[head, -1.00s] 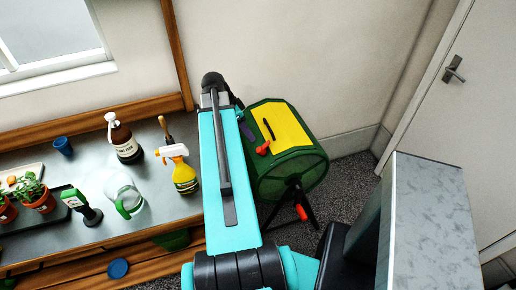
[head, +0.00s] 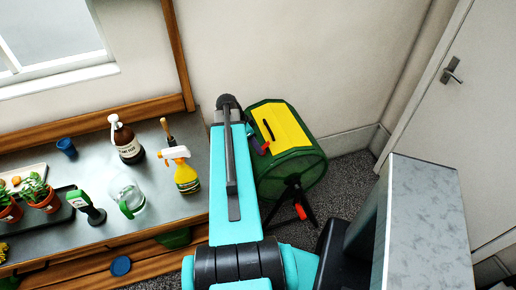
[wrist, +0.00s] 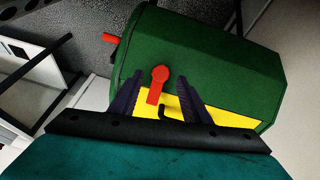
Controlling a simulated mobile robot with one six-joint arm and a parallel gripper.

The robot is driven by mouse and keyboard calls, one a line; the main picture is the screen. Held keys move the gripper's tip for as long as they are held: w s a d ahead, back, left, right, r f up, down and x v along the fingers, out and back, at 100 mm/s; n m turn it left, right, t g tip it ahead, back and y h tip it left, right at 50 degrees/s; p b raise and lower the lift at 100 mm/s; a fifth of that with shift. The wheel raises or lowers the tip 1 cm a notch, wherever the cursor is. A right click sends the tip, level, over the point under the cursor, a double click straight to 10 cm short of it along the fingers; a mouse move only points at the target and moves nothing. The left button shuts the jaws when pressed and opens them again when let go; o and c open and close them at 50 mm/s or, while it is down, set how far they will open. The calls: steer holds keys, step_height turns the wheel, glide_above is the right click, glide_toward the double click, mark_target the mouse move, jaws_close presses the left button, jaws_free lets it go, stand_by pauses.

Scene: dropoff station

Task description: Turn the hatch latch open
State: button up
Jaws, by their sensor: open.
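The green drum (head: 297,172) has a yellow hatch (head: 283,127) with a black handle (head: 268,129). The red latch shows as a small red bit (head: 266,145) beside my gripper in the head view, mostly covered. In the wrist view the red latch (wrist: 158,84) has a round hub on the green wall, and its lever overlaps the yellow hatch (wrist: 222,115). My gripper (wrist: 159,80) is open, with a dark finger on each side of the latch. Gaps show between the latch and both fingers; I cannot tell how deep the fingers reach.
A red crank handle (head: 300,211) hangs beside the drum's dark stand. At left, a bench (head: 100,232) holds a brown bottle (head: 126,143), a yellow spray bottle (head: 186,178), a glass jug (head: 127,192) and potted plants. A white door (head: 470,150) is at right.

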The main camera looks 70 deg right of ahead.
steer(key=shift+p+x, duration=0.5)
steer(key=shift+x, duration=1.15)
